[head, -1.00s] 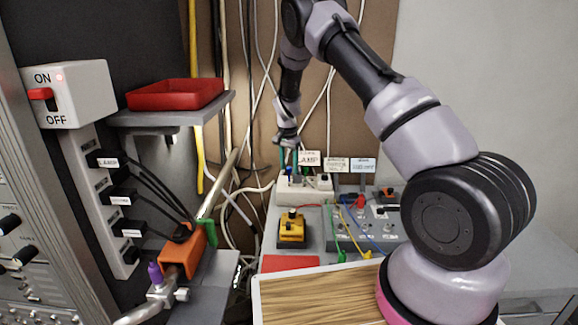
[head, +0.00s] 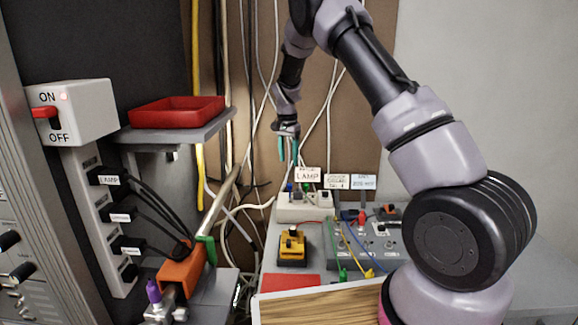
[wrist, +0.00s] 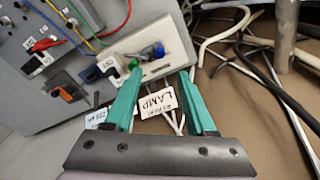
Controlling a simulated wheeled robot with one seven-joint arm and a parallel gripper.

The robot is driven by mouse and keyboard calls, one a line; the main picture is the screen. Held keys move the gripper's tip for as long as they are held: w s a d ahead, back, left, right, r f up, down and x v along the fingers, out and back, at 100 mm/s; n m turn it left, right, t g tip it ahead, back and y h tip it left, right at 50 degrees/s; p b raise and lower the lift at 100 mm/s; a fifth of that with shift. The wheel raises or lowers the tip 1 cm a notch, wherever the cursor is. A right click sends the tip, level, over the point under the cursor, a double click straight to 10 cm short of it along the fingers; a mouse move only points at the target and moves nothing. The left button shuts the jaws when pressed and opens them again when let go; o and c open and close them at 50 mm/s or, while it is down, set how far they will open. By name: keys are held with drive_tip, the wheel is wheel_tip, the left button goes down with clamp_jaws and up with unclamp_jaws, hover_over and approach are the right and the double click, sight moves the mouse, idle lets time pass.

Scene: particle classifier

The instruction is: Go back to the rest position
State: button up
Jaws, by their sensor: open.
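My gripper (head: 288,150) hangs from my arm in the head view, above the white socket block (head: 303,205) at the back of the grey bench. Its two teal fingers are apart with nothing between them. In the wrist view the gripper (wrist: 165,95) is open, with the label reading LAMP (wrist: 158,102) visible beyond the gap. The white socket block (wrist: 150,52) lies beyond the left fingertip, with a blue and a green plug on it.
A red tray (head: 178,111) sits on a shelf at left, near an ON/OFF switch box (head: 75,112). A yellow device (head: 292,247) and a control panel (head: 375,235) with coloured cables stand on the bench. Loose cables hang behind my gripper.

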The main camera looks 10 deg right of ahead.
drive_tip(key=shift+r, duration=0.15)
drive_tip(key=s+d+r+n+t+y, duration=0.1)
drive_tip(key=s+d+r, duration=0.2)
drive_tip(key=s+r, duration=0.6)
drive_tip(key=s+d+r+t+y, duration=0.1)
drive_tip(key=s+d+r+t, duration=0.15)
drive_tip(key=s+r, duration=0.7)
drive_tip(key=s+d+r+n+t, duration=0.1)
drive_tip(key=s+r, duration=0.3)
drive_tip(key=s, duration=0.6)
drive_tip(key=s+d+r+n+t, duration=0.2)
drive_tip(key=s+d+r, duration=0.1)
drive_tip(key=s, duration=0.8)
drive_tip(key=shift+r, duration=0.9)
